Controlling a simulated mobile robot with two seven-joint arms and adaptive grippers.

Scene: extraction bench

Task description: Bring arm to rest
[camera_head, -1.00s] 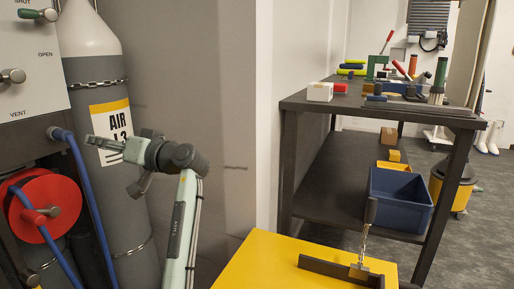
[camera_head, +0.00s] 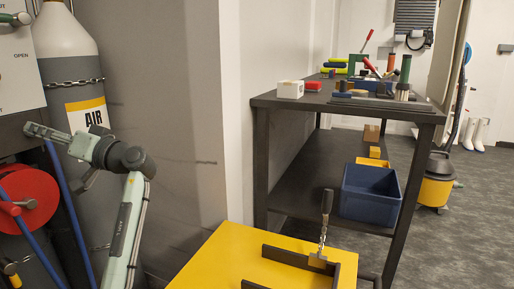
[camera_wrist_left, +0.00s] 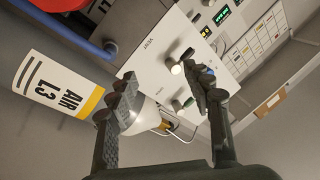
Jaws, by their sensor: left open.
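My left arm comes up in the lower left of the head view, bent at the wrist. Its gripper (camera_head: 45,133) points left, in front of the left edge of the grey gas cylinder (camera_head: 72,72). In the left wrist view the two dark fingers of this gripper (camera_wrist_left: 163,88) stand apart with nothing between them. Behind them are the cylinder's AIR L3 label (camera_wrist_left: 55,90) and a white panel with knobs (camera_wrist_left: 160,42). My right gripper is not in view.
A red reel (camera_head: 30,195) with blue hose is close below the gripper. A yellow table (camera_head: 225,255) with a dark angled bar (camera_head: 290,258) stands at front centre. A dark workbench (camera_head: 262,105) holds tools, with a blue bin (camera_head: 368,205) on its lower shelf.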

